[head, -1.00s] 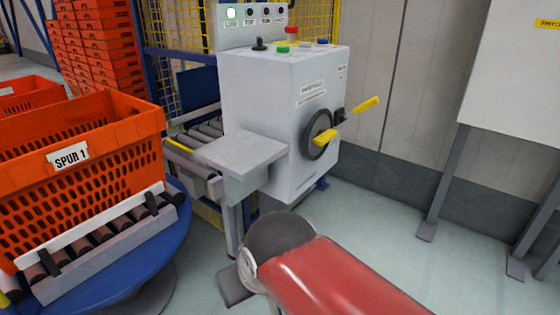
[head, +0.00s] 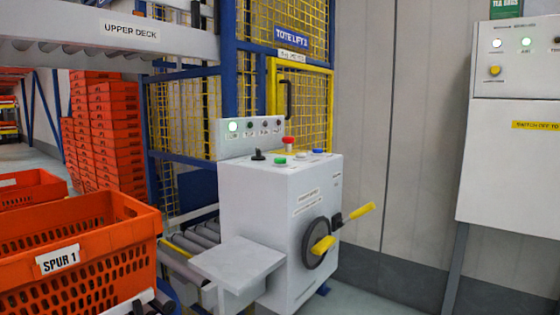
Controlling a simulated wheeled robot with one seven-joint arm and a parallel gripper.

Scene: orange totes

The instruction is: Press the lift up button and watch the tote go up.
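The lift's grey control box (head: 265,205) stands in the middle of the head view. Its top carries a green button (head: 279,160), a pale button (head: 301,155), a blue button (head: 318,151), a red mushroom button (head: 288,142) and a black lever (head: 257,155). I cannot read which button is lift up. The lamp strip (head: 250,138) behind them has its leftmost lamp lit green. The lift cage, signed TOTE LIFT (head: 290,38), rises behind. An orange tote (head: 85,245) is at lower left, beside a SPUR 1 label. No tote shows in the lift. My gripper is out of view.
A crank wheel (head: 318,242) with yellow handles sticks out from the box's right side. A grey shelf (head: 238,265) juts from its front. An upper deck beam (head: 100,35) crosses upper left. A white cabinet (head: 510,150) stands at right. Stacked orange totes (head: 105,130) stand behind.

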